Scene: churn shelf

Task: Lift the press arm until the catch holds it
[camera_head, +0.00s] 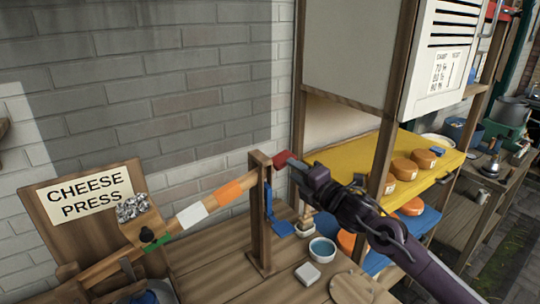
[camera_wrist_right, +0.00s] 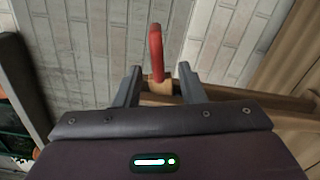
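The press arm (camera_head: 195,214) is a wooden beam with white and orange bands. It slopes up to the right through an upright wooden post frame (camera_head: 258,215), and ends in a red handle (camera_head: 284,160). A box of grey stones (camera_head: 132,208) sits on its lower left part. A blue part (camera_head: 268,200), perhaps the catch, hangs on the post. My right gripper (camera_head: 297,170) is at the handle. In the right wrist view its fingers (camera_wrist_right: 158,86) are apart, with the red handle (camera_wrist_right: 156,50) between or just beyond them; contact is unclear. My left gripper is out of view.
A "CHEESE PRESS" board (camera_head: 90,198) stands behind the bench (camera_head: 205,262). A teal bowl (camera_head: 322,249) and a pale block (camera_head: 307,274) lie near the post. Right of it, a shelf post (camera_head: 383,150) and a yellow shelf (camera_head: 350,150) with orange cheeses (camera_head: 404,168) stand close to my right arm.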

